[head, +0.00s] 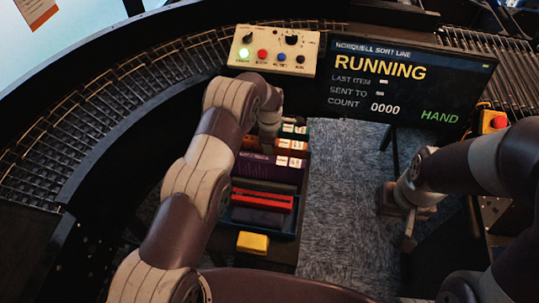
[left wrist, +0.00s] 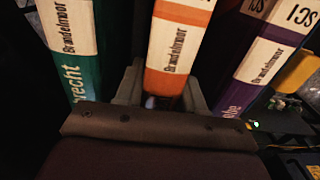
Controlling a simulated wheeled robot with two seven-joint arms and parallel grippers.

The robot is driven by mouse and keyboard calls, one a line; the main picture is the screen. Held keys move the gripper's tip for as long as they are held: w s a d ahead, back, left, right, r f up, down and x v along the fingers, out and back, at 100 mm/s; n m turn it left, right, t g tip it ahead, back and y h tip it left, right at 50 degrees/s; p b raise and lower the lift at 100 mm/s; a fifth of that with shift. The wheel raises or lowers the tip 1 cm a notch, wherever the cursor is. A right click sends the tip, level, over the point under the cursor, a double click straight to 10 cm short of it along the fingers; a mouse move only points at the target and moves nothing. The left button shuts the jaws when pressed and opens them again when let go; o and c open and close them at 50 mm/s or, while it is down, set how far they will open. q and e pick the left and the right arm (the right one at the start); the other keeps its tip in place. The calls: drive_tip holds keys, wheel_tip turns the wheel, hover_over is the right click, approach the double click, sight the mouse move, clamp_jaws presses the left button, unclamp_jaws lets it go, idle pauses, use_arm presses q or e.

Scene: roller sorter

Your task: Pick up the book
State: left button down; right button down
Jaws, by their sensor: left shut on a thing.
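In the left wrist view an orange book (left wrist: 182,14) with a white label stands between the two fingers of my left gripper (left wrist: 163,90), which is shut on it. A green book (left wrist: 85,70) stands to its left and a purple book (left wrist: 236,95) to its right. In the head view my left gripper (head: 268,142) reaches down over the book row. The orange book (head: 290,145) shows there between the green book (head: 296,129) and the purple book (head: 262,166). My right gripper (head: 407,232) hangs low at the right; its fingers are too unclear to read.
Black and red books (head: 262,200) continue the row, with a blue bin edge (head: 262,232) and a yellow block (head: 253,242) nearer me. Behind are a button panel (head: 272,52) and a screen (head: 405,85) reading RUNNING. A roller conveyor (head: 90,130) curves along the left.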

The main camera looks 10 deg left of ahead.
use_arm(q)
drive_tip(key=shift+r, duration=0.1)
idle(0.4)
wheel_tip(320, 180, up, 7)
drive_tip(key=b, duration=0.4)
drive_tip(key=shift+w, duration=0.1)
wheel_tip(320, 180, up, 2)
drive_tip(key=shift+p, duration=0.5)
drive_tip(key=shift+r, duration=0.5)
